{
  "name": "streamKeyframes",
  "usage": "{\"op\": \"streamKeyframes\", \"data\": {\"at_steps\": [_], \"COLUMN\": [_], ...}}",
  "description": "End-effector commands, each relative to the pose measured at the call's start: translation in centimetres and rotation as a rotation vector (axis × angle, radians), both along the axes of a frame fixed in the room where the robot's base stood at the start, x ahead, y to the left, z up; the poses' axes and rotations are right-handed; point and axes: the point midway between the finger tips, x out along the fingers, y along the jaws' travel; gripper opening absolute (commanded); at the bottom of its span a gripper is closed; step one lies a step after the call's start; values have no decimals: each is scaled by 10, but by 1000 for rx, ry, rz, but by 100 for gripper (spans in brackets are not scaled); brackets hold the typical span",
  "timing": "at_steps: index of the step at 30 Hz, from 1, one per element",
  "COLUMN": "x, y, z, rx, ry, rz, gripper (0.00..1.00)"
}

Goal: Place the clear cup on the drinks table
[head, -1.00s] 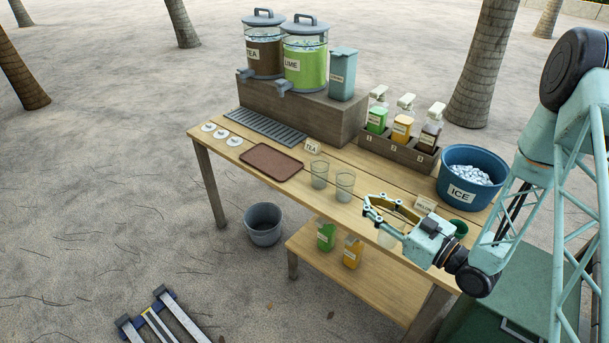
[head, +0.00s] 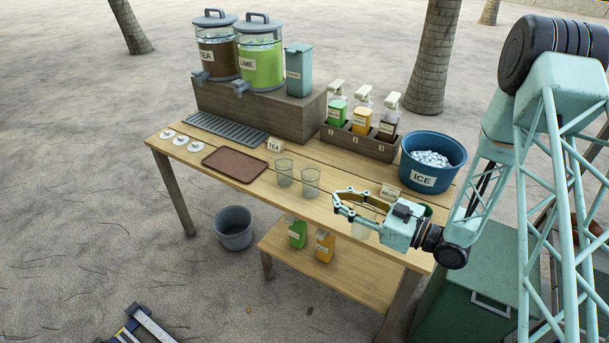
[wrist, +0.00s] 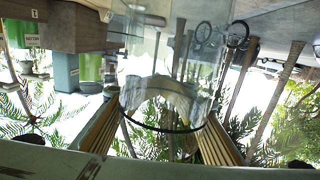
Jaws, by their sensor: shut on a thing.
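My gripper (head: 343,204) is at the right half of the drinks table (head: 322,160), by the front edge. It is shut on a clear cup (head: 361,229). In the wrist view the cup (wrist: 165,75) is between the two finger pads, its round rim facing the camera. In the head view the fingers partly hide it, and I cannot tell its exact height or whether it touches the table. Two other clear cups, one left (head: 284,172) and one right (head: 310,182), stand on the table left of my gripper.
A brown tray (head: 236,164), drink dispensers (head: 259,60), pump bottles (head: 361,118) and a blue ice tub (head: 433,160) occupy the table. Small signs stand at TEA (head: 275,145) and near my gripper (head: 391,191). A lower shelf (head: 345,275) holds two bottles.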

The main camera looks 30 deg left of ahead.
Motion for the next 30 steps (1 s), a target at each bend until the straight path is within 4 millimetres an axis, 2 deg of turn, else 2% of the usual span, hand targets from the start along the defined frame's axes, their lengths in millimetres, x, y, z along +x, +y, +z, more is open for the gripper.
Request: {"op": "streamKeyframes", "data": {"at_steps": [24,30], "x": [102,120], "y": [72,84], "z": [-13,-14], "rx": [1,1], "ry": [-3,-1], "rz": [0,0], "gripper": [8,9]}}
